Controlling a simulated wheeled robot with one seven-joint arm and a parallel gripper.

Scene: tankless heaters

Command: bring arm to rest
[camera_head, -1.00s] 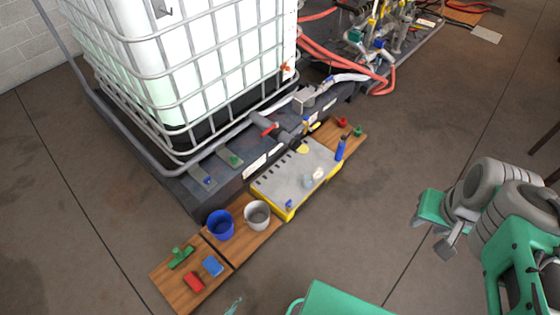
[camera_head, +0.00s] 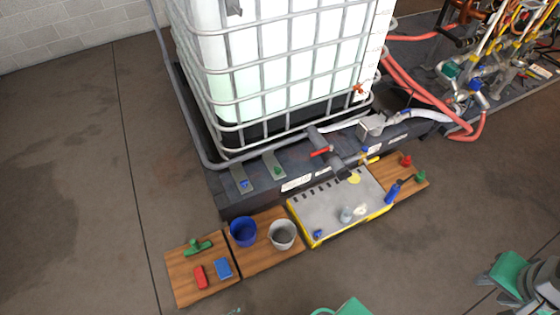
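The grey end of my gripper (camera_head: 487,280) sticks out there, low in the picture and cut off by the frame. It is over bare floor, apart from the boards and the tank. I cannot make out whether its fingers are open or shut, and I see nothing held in it. Another green part of my body shows at the bottom edge.
A caged white tank (camera_head: 290,70) stands on a dark base. Before it lie a wooden board (camera_head: 185,290) with small tools, a blue bucket (camera_head: 243,231), a grey bucket (camera_head: 282,234) and a grey-yellow case (camera_head: 325,205). Red hoses (camera_head: 425,90) lie upper right. Front-right floor is clear.

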